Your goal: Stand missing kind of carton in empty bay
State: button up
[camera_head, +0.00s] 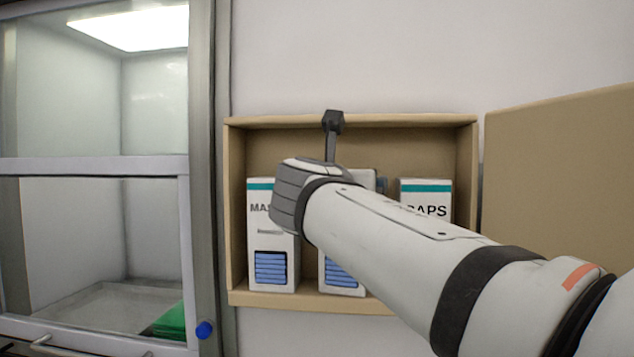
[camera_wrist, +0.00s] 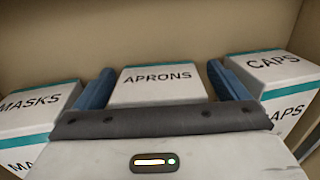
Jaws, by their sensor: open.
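The APRONS carton (camera_wrist: 160,78) is white with a teal edge and stands between the other two cartons. My gripper (camera_wrist: 161,86) is open, with one blue finger on each side of the APRONS carton; I cannot tell whether they touch it. In the head view this middle carton (camera_head: 342,277) stands in the wooden shelf box, largely hidden by my arm. The MASKS carton (camera_head: 259,230) stands to its left and also shows in the wrist view (camera_wrist: 35,105). The CAPS carton (camera_head: 425,188) stands to its right, partly behind my arm, and shows in the wrist view (camera_wrist: 275,68).
The wooden shelf box (camera_head: 350,121) is on the wall, with a tan panel (camera_head: 560,180) to its right. A glass-fronted cabinet (camera_head: 95,165) stands at left, with a green item (camera_head: 170,320) low inside. My arm crosses the shelf front from lower right.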

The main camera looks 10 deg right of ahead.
jog(key=shift+a, duration=0.1)
jog(key=shift+s+a+f, duration=0.1)
jog(key=shift+s+a, duration=0.05)
jog(key=shift+a, duration=0.05)
jog(key=b+v, duration=0.2)
jog(key=v, duration=0.5)
jog(key=shift+s, duration=0.25)
jog(key=shift+d, duration=0.1)
